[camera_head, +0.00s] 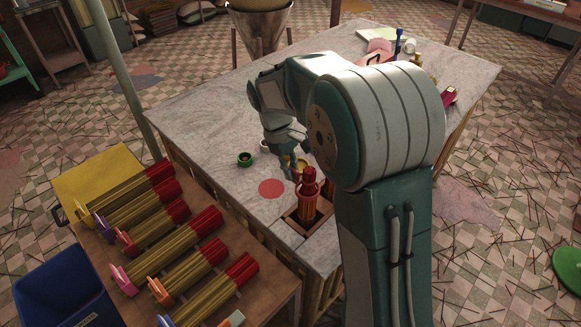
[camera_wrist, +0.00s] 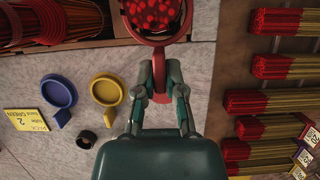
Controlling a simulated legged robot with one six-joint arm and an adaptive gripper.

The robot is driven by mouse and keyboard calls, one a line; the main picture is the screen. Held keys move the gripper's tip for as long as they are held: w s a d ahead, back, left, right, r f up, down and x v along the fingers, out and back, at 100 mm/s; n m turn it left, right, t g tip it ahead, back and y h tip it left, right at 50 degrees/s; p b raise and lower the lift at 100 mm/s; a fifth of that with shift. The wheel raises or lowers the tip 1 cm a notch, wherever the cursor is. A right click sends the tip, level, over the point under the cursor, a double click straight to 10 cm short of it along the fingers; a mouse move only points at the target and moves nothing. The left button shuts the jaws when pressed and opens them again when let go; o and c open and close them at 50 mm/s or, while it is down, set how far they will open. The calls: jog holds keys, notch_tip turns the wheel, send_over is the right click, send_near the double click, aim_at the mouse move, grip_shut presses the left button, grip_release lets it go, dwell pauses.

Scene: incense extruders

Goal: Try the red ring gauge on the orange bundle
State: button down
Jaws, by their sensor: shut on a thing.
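The red ring gauge (camera_wrist: 155,40) is at the top of the wrist view, cut off by the picture edge. My gripper (camera_wrist: 159,88) is shut on its handle. Red stick tips (camera_wrist: 152,10) show inside the ring; I cannot tell whether the ring is around them or just above. In the head view a bundle of orange sticks with red upper parts (camera_head: 308,207) stands upright in a square opening at the table's near corner. My gripper (camera_head: 293,172) is right beside its top, partly hiding the gauge.
A blue ring gauge (camera_wrist: 58,92) and a yellow ring gauge (camera_wrist: 106,90) lie on the marble table (camera_head: 205,120), near a yellow card (camera_wrist: 25,119). Several red-tipped bundles (camera_head: 185,252) lie on a side bench.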

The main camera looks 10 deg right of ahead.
jog(key=shift+f, duration=2.85)
jog(key=shift+r, duration=0.1)
notch_tip(320, 180, up, 16)
jog(key=shift+r, duration=0.25)
dwell(2.7)
